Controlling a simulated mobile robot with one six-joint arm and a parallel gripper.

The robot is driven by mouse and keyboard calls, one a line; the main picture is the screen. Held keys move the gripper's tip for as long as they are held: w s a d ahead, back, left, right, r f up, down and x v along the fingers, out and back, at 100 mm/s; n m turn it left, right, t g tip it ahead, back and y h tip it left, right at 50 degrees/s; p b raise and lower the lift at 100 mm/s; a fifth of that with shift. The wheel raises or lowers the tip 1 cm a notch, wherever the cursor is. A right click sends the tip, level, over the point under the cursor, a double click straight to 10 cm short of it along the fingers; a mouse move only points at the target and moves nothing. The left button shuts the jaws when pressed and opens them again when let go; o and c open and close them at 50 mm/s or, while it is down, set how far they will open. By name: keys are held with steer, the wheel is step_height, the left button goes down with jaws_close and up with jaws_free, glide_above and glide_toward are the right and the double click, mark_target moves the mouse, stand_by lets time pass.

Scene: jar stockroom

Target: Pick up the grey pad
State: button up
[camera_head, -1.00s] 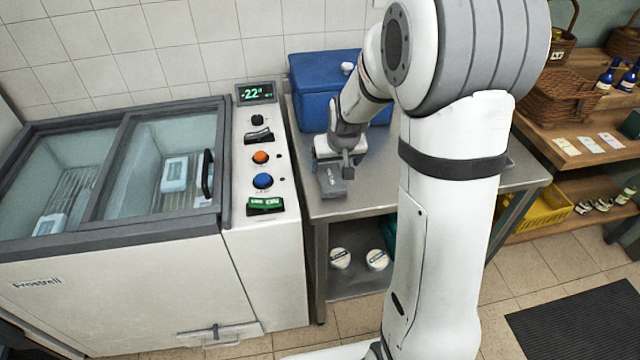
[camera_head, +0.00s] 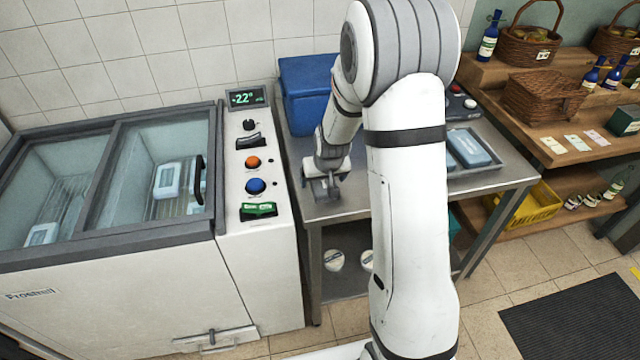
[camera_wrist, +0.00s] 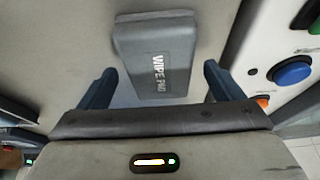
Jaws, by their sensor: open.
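The grey pad (camera_wrist: 150,50), a block lettered "WIPE PAD", lies on the steel table in the wrist view. My gripper (camera_wrist: 159,72) is open, with one dark finger to the left of the pad's near end and one to the right. Gaps show between the pad and both fingers, and nothing is held. In the head view my gripper (camera_head: 325,190) is low over the left front part of the steel table (camera_head: 350,205). There the pad is hidden or cannot be told apart from the gripper.
The freezer's control panel (camera_head: 257,160) stands close to the left of my gripper. A blue cooler box (camera_head: 308,95) is behind it. A tray with blue packs (camera_head: 472,148) is on the table's right part. White round tubs (camera_head: 334,260) sit on the lower shelf.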

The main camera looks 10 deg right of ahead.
steer(key=shift+f+b, duration=0.25)
steer(key=shift+b, duration=0.15)
stand_by(0.5)
steer(key=c, duration=1.2)
